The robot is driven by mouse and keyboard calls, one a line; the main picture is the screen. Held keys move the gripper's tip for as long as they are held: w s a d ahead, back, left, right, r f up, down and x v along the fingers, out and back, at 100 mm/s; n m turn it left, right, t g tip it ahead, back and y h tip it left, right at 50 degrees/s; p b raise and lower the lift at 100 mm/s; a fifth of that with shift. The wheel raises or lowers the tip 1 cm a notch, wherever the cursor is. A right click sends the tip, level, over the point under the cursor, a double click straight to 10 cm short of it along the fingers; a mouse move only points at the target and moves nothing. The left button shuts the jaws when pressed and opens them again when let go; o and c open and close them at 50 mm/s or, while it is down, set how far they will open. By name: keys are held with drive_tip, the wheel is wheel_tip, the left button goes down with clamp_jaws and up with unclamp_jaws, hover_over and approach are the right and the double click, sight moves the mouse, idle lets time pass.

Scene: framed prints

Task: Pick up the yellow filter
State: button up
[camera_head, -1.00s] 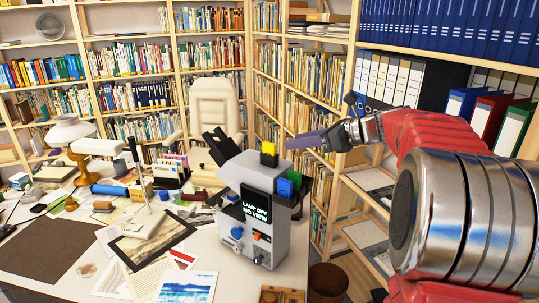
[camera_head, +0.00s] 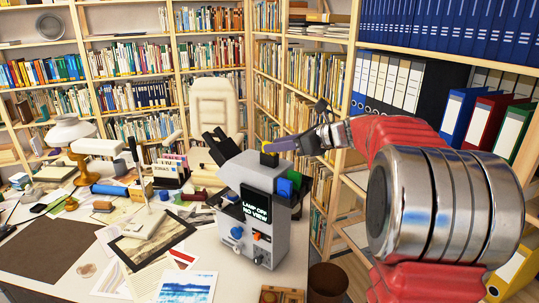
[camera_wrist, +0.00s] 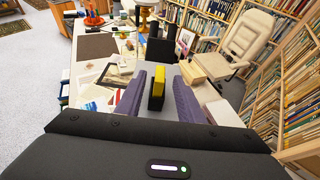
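The yellow filter (camera_head: 266,146) stands upright in a dark holder on top of the grey device (camera_head: 253,178), whose screen reads "LAMP OFF NO VIEW". My gripper (camera_head: 274,146) is at the filter's height and its purple finger covers part of the filter in the head view. In the wrist view, the yellow filter (camera_wrist: 158,82) shows between the two purple fingers of my gripper (camera_wrist: 159,88). The fingers are open, with a visible gap on each side of the filter. Whether the filter lies fully within finger reach is hard to tell.
A bookshelf (camera_head: 350,180) stands close on the right. The desk (camera_head: 210,250) holds papers and prints.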

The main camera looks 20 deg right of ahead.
drive_tip(key=shift+x, duration=1.6)
clamp_jaws()
